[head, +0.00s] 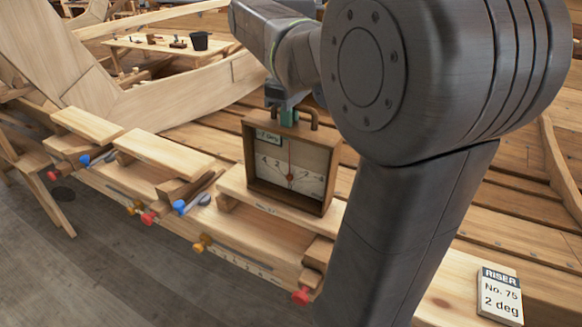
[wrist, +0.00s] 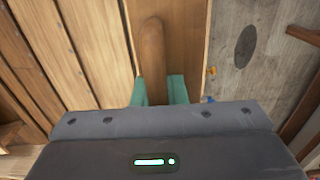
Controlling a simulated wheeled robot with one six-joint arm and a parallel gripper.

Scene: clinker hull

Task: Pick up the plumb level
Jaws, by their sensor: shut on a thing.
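The plumb level (head: 288,168) is a wooden box frame with a white dial face, a red needle and a handle on top. It is upright at a small wooden ledge in the middle of the head view. I cannot tell whether its base touches the ledge. My gripper (head: 284,112) is at the top of the level, with its green fingers shut on the handle. In the wrist view the rounded wooden handle (wrist: 152,60) lies between the green fingers of my gripper (wrist: 160,90). My arm hides what is right of the level.
Wooden blocks (head: 165,150) and clamps with coloured knobs (head: 180,206) line the plank edge to the left. A "RISER No. 75 2 deg" card (head: 500,294) lies at lower right. A bench (head: 150,46) with a black bucket (head: 199,41) stands behind. Grey floor (head: 90,265) is open at lower left.

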